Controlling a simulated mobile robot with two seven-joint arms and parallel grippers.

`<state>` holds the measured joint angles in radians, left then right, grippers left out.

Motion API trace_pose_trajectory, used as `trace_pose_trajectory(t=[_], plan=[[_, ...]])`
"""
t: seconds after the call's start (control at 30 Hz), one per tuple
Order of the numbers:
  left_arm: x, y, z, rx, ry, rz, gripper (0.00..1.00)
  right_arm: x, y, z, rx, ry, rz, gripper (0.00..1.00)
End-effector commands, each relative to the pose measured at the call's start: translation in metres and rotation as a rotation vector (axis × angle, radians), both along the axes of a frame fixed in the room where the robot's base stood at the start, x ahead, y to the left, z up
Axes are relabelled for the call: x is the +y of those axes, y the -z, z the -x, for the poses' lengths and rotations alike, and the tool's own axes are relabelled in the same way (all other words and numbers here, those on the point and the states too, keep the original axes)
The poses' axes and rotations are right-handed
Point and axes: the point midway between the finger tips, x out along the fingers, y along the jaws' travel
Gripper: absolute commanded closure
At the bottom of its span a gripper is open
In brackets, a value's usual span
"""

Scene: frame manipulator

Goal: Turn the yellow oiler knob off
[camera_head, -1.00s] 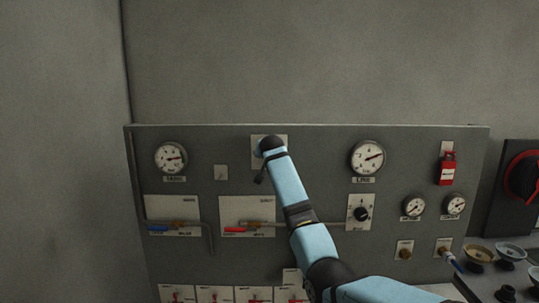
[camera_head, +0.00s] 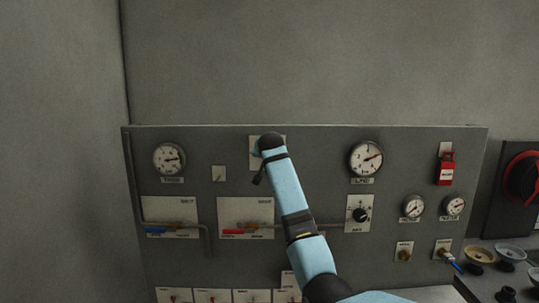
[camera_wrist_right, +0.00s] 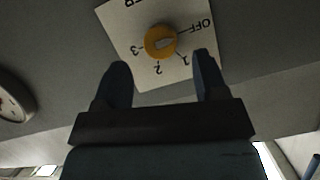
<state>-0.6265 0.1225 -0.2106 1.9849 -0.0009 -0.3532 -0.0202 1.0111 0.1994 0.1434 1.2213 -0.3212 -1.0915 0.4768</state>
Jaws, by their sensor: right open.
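The yellow oiler knob (camera_wrist_right: 160,42) sits on a white label plate (camera_wrist_right: 128,22) marked OFF, 1, 2 and 3 in the right wrist view. A pale pointer shows on its face; its exact setting is hard to read. My right gripper (camera_wrist_right: 161,66) is open, its two dark fingers on either side of and slightly short of the knob, with nothing between them. I cannot tell any contact. In the head view my right wrist hides the knob, and part of its plate (camera_head: 254,142) shows behind the arm. My left gripper is not in view.
A thin pipe runs along the lower panel. A gauge (camera_wrist_right: 12,105) lies left in the wrist view.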

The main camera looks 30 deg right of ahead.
Motion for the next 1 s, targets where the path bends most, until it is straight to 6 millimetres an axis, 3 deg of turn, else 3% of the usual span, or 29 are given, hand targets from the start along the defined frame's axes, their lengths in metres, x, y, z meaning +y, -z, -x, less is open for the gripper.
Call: trace_pose_trajectory(t=[0.2, 0.4, 1.0], plan=[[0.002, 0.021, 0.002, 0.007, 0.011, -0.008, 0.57, 0.025, -0.016, 0.041, -0.004, -0.001, 0.000, 0.34], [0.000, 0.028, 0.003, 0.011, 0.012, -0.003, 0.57, 0.040, -0.030, 0.066, -0.002, 0.000, 0.000, 0.34], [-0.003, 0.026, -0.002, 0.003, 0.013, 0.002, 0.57, 0.045, -0.035, 0.076, 0.001, -0.001, 0.000, 0.34]])
